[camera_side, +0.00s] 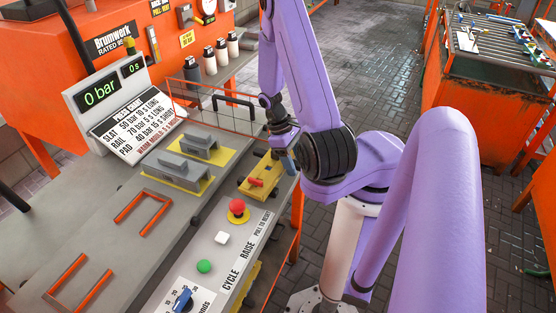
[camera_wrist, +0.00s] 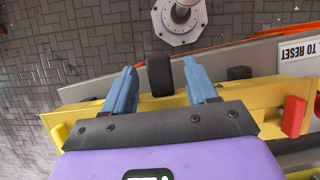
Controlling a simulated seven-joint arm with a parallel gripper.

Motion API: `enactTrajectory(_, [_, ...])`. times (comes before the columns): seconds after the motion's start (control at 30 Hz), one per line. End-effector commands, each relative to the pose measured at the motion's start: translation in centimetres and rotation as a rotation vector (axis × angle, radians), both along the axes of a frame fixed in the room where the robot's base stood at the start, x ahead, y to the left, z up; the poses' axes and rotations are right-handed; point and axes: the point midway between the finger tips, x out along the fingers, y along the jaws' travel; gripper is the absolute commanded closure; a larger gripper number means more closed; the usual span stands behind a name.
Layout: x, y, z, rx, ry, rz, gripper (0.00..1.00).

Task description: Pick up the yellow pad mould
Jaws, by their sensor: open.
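A yellow mould (camera_side: 258,183) with a red piece on it, seemingly the pad mould, sits at the bench's right edge in the side view. In the wrist view its yellow body (camera_wrist: 258,92) spans the picture below my fingers, with the red piece (camera_wrist: 293,116) at right. My gripper (camera_side: 287,157) is at the mould's far end in the side view. In the wrist view my gripper (camera_wrist: 160,70) is open, with a black block (camera_wrist: 159,76) between its two blue fingers and gaps on both sides. My gripper's body hides part of the mould.
Two grey blocks on yellow bases (camera_side: 178,181) lie left of the mould. A red button (camera_side: 237,207) and a green button (camera_side: 204,266) are in front of it. A wire guard (camera_side: 218,108) stands behind. Orange outlines (camera_side: 143,207) mark bare bench.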

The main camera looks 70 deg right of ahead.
Motion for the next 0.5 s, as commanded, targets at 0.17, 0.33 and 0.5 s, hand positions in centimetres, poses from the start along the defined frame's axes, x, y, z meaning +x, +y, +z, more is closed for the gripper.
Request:
enactTrajectory(0.17, [0.01,-0.01,0.03,0.000,0.000,0.000,0.69])
enactTrajectory(0.33, [0.01,-0.01,0.04,0.000,0.000,0.000,1.00])
enactTrajectory(0.5, [0.01,-0.02,0.05,0.000,0.000,0.000,1.00])
